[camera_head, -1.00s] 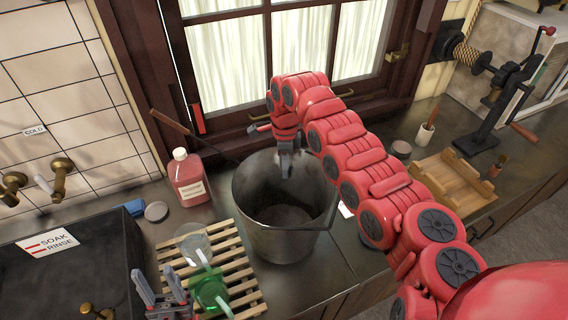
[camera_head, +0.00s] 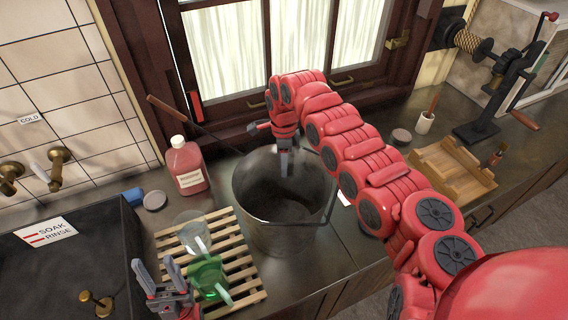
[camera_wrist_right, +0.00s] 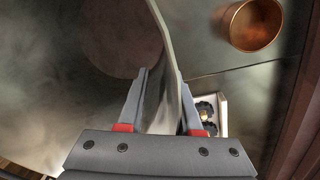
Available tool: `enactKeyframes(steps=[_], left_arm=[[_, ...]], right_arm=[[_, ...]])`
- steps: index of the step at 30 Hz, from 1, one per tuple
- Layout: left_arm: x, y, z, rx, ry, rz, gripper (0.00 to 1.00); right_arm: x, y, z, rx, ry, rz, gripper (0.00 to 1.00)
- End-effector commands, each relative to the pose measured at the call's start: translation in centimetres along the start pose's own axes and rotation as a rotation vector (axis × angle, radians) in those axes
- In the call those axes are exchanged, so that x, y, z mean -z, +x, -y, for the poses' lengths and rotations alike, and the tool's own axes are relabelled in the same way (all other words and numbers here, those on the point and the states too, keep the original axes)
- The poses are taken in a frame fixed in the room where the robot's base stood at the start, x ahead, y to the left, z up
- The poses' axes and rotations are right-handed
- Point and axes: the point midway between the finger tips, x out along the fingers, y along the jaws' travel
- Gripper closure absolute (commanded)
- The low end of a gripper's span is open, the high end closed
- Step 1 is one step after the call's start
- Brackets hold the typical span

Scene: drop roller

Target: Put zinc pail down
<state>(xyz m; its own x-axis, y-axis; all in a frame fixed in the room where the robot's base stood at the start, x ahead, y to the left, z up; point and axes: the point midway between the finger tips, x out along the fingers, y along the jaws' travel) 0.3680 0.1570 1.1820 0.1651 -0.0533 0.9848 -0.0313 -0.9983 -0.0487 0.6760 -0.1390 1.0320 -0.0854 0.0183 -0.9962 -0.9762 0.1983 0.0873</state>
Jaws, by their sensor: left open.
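The zinc pail (camera_head: 262,225) stands upright, on or just above the dark counter beside the slatted rack, in the head view. Its base meets the counter too closely to tell contact. My right gripper (camera_head: 285,168) reaches down over the pail's far rim. In the right wrist view the pail's wall (camera_wrist_right: 165,40) runs between the fingers of my right gripper (camera_wrist_right: 164,72), which look closed on it. My left gripper (camera_head: 155,268) is open and empty at the lower left, near the rack's corner.
A slatted wooden rack (camera_head: 236,262) holds a clear glass (camera_head: 190,228) and a green glass (camera_head: 205,275). A pink bottle (camera_head: 187,170) stands behind it, left of the pail. A sink (camera_head: 65,270) is at left. A wooden tray (camera_head: 455,165) and hand-cranked device (camera_head: 495,95) stand right.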

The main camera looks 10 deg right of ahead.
Motion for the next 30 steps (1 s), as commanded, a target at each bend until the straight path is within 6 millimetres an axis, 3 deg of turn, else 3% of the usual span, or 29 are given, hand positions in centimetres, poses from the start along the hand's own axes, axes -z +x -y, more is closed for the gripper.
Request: enactKeyframes(steps=[5,8,21,30], left_arm=[[0.0,0.1,0.0,0.0,0.0,0.0,0.5],[0.1,0.5,0.0,0.0,0.0,0.0,0.5],[0.4,2.6,0.1,0.0,0.0,0.0,0.5],[0.5,2.9,0.1,0.0,0.0,0.0,0.5]], right_arm=[[0.0,-0.3,0.0,0.0,0.0,0.0,0.67],[0.0,-1.5,0.0,0.001,0.0,0.0,0.67],[-0.1,-10.7,0.0,0.004,-0.001,0.0,0.67],[0.0,-12.2,0.0,0.0,0.0,-0.001,0.67]])
